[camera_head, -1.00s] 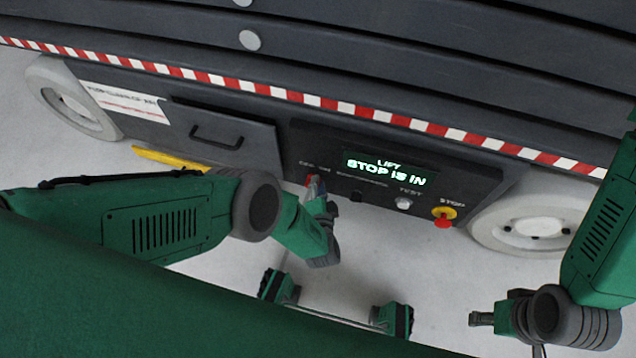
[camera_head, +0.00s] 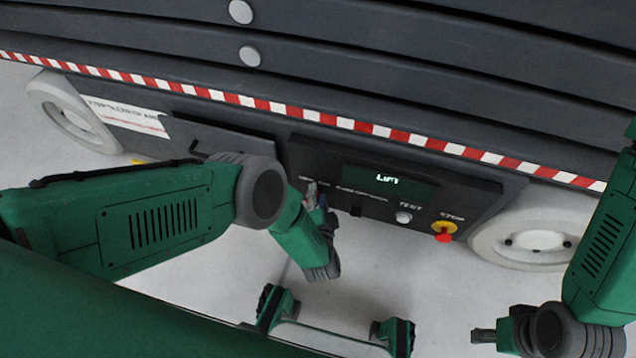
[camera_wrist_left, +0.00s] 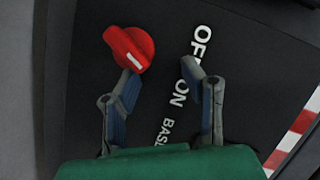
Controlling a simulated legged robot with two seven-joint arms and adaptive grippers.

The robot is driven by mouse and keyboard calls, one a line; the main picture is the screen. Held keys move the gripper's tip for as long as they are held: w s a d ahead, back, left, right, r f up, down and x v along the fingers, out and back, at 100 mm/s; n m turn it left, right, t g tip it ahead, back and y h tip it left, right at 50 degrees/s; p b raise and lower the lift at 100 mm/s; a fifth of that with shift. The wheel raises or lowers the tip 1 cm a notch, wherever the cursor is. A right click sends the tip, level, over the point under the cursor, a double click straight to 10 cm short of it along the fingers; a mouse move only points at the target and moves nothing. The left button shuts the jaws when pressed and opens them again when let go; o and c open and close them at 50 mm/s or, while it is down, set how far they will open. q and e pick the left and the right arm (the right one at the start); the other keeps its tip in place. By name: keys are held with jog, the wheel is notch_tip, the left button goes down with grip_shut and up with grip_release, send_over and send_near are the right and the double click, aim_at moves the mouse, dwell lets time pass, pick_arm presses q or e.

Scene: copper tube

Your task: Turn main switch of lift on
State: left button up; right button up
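The red main switch knob (camera_wrist_left: 129,49) with a white mark sits on the dark panel in the left wrist view, near the OFF and ON labels. My left gripper (camera_wrist_left: 166,78) is open. Its left fingertip is at the lower edge of the knob, and its right fingertip is over the panel by the lettering. I cannot tell if the left finger touches the knob. In the head view my left gripper (camera_head: 318,192) is at the panel's left end and the knob is hidden there. My right gripper (camera_head: 484,336) is far from the panel; its fingers are too small to read.
The lift's control panel (camera_head: 320,160) carries a lit display (camera_head: 388,179), a white test button (camera_head: 403,217) and a red stop button (camera_head: 443,237) on yellow. A white wheel (camera_head: 535,235) is to the right. Open floor lies below the panel.

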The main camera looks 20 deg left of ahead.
aim_at(317, 174)
pick_arm(q)
notch_tip(317, 174, up, 7)
jog(key=shift+f, duration=0.1)
dwell(0.5)
